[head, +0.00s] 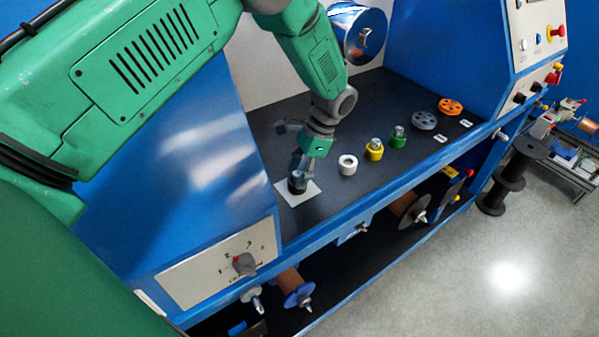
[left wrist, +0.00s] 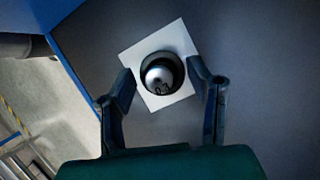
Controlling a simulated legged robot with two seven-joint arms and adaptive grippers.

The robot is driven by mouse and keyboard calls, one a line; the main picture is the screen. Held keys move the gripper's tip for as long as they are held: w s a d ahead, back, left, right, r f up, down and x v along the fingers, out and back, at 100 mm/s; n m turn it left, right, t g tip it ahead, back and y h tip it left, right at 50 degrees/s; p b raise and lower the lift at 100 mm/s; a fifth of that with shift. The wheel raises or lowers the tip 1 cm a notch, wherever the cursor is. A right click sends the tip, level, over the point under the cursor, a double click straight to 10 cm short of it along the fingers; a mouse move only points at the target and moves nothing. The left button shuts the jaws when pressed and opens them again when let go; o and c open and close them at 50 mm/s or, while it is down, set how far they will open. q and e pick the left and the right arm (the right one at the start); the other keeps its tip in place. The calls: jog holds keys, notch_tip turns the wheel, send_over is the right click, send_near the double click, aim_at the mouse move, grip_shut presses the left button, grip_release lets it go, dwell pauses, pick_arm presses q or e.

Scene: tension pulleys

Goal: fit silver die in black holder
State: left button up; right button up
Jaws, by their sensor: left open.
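The black holder (head: 297,186) stands on a white square plate (head: 313,189) on the dark shelf. In the left wrist view the black holder (left wrist: 147,66) is a dark ring, and the silver die (left wrist: 160,75), marked with dark figures, shows inside its opening. I cannot tell how deep or how level the die sits. My left gripper (head: 298,176) points down at the holder. In the left wrist view its fingers (left wrist: 160,79) are open, one on each side of the holder, with the die between them. In the head view the die is hidden. My right gripper is not in view.
To the right on the shelf stand a white ring (head: 348,164), a yellow holder (head: 374,150) and a green holder (head: 398,138) with silver tops, a grey disc (head: 424,121) and an orange disc (head: 450,106). A blue machine wall (head: 190,170) rises left of the plate.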

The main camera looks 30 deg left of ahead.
pick_arm(q)
jog(key=v, duration=1.2)
jog(key=shift+f, duration=0.15)
